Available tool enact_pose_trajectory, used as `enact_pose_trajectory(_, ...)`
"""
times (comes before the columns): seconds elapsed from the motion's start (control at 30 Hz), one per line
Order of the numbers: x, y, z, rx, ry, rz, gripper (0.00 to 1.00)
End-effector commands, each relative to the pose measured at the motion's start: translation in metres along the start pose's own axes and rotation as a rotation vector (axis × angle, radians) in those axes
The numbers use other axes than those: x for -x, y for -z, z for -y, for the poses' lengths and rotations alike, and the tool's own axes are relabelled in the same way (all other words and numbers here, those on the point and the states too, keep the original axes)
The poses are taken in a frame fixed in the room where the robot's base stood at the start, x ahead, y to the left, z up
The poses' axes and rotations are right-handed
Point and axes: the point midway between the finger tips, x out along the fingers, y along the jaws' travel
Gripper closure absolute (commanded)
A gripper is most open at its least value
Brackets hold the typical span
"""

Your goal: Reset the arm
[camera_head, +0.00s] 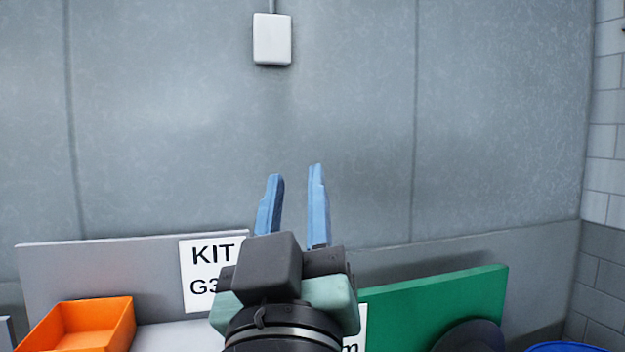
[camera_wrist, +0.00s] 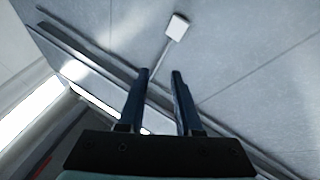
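My gripper (camera_head: 294,182) is raised in the middle of the head view, in front of the grey wall. Its two blue fingers point up and stand apart with nothing between them. The wrist view also shows my gripper (camera_wrist: 161,72) with its fingers spread and empty, facing the wall and a white wall box.
An orange bin (camera_head: 88,325) stands at the lower left before a grey panel (camera_head: 110,262) with a "KIT" sign (camera_head: 200,262), partly hidden by my gripper. A green panel (camera_head: 440,300) stands at lower right, near a blue rim (camera_head: 565,347). A white box (camera_head: 272,40) hangs on the wall.

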Motion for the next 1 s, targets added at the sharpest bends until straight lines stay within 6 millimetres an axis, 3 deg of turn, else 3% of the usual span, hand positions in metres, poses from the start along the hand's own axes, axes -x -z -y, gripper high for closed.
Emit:
enact_pose_trajectory(0.03,0.011,0.026,-0.016,-0.077,-0.028,-0.091,0.66)
enact_pose_trajectory(0.13,0.030,0.064,-0.033,-0.202,-0.046,-0.228,0.66)
enact_pose_trajectory(0.2,0.038,0.079,-0.038,-0.252,-0.046,-0.282,0.66)
enact_pose_trajectory(0.33,0.043,0.087,-0.042,-0.283,-0.045,-0.314,0.66)
enact_pose_trajectory(0.63,0.043,0.085,-0.041,-0.281,-0.045,-0.310,0.66)
enact_pose_trajectory(1.0,0.084,0.012,-0.019,-0.285,-0.041,-0.311,0.66)
